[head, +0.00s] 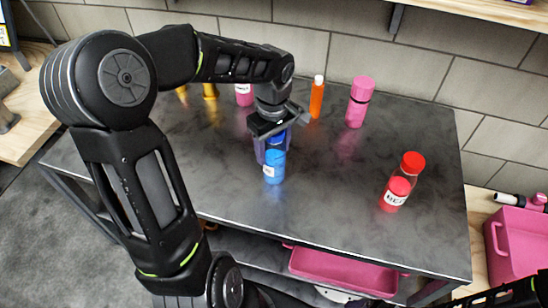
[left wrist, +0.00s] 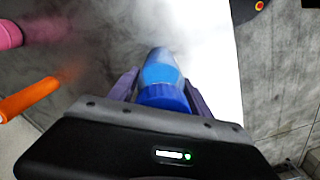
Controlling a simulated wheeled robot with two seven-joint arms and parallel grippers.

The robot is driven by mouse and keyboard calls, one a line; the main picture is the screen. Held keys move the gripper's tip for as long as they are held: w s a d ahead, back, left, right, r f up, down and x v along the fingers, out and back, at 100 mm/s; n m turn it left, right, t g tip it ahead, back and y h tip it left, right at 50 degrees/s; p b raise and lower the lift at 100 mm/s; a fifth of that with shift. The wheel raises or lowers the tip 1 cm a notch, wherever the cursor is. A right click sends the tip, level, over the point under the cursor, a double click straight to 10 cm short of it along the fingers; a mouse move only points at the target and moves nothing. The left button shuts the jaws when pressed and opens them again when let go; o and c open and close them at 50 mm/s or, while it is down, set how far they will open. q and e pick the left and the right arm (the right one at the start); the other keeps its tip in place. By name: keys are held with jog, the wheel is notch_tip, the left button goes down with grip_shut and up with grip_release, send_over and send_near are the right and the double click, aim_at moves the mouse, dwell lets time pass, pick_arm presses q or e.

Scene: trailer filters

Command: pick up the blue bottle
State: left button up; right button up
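The blue bottle (head: 274,166) stands upright on the dark grey table, with a white label and a darker blue cap. My left gripper (head: 272,150) comes down over its top, one finger on each side. In the left wrist view the bottle (left wrist: 163,75) sits between the two purple-grey fingers of the left gripper (left wrist: 160,88), cap towards the palm. The fingers look spread, with a narrow gap beside the bottle; contact is hard to judge. My right gripper is not seen.
An orange bottle (head: 317,98) and a pink bottle (head: 360,102) stand behind to the right. A red-capped bottle (head: 402,181) stands near the right edge. A magenta bottle (head: 244,95) and yellow items (head: 209,91) are at the back left. The table's front middle is clear.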

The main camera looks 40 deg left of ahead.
pick_arm(q)
grip_shut()
dwell(0.4)
notch_tip(320, 180, up, 10)
jog(key=shift+r+b, duration=0.1)
jog(key=shift+b, duration=0.3)
jog(key=shift+w, duration=0.1)
dwell(0.6)
